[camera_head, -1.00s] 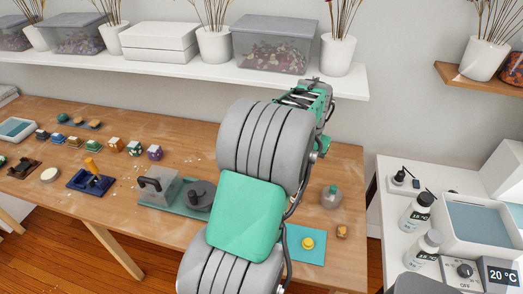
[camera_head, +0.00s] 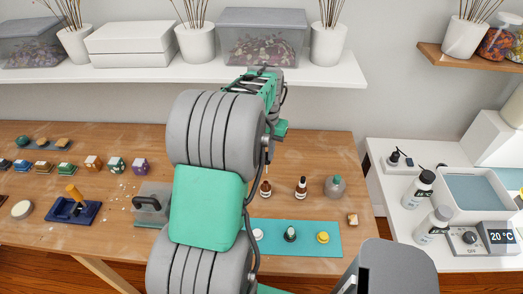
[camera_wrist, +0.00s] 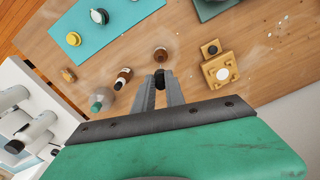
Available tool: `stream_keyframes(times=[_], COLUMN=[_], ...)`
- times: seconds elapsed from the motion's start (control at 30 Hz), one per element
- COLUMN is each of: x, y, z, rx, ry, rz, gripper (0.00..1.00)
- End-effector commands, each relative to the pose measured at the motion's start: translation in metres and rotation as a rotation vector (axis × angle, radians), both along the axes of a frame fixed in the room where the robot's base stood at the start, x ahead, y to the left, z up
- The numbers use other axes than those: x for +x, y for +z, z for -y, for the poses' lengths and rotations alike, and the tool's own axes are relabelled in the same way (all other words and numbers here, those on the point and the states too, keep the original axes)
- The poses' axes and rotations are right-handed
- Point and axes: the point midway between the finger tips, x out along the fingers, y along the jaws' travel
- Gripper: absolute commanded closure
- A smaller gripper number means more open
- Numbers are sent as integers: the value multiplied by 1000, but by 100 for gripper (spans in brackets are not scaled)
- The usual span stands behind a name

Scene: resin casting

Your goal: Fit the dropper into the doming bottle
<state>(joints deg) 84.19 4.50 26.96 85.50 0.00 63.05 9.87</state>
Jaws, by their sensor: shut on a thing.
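My gripper (camera_wrist: 161,84) is shut on the dropper, whose dark bulb (camera_wrist: 160,76) shows between the fingertips in the wrist view. In the head view my arm hides the fingers; a thin dark tip hangs above an amber bottle (camera_head: 266,189). This open-looking amber bottle also shows just beyond the fingertips in the wrist view (camera_wrist: 161,54). The dropper looks apart from it, above its neck. A second amber bottle (camera_head: 301,188) with a black top stands to the right and also shows in the wrist view (camera_wrist: 124,75). I cannot read the labels.
A rounded grey-green bottle (camera_head: 335,188) stands right of the amber bottles. A teal mat (camera_head: 270,248) in front bears white, dark and yellow pieces. A small wooden block (camera_head: 352,219) lies near the right edge. A wooden fixture (camera_wrist: 220,70) stands close to my gripper.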

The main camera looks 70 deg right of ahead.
Motion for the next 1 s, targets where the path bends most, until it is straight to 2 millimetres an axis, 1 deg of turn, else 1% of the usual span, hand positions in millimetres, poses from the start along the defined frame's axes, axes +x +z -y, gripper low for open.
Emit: stream_keyframes(times=[0.2,0.5,0.57,1.0], x=[1,-1,-1,-1], y=[-1,-34,-37,-37], z=[-3,-2,-2,-2], rx=[0,0,0,0], ry=[7,4,3,3], rz=[0,0,0,0], gripper=[96,96,96,96])
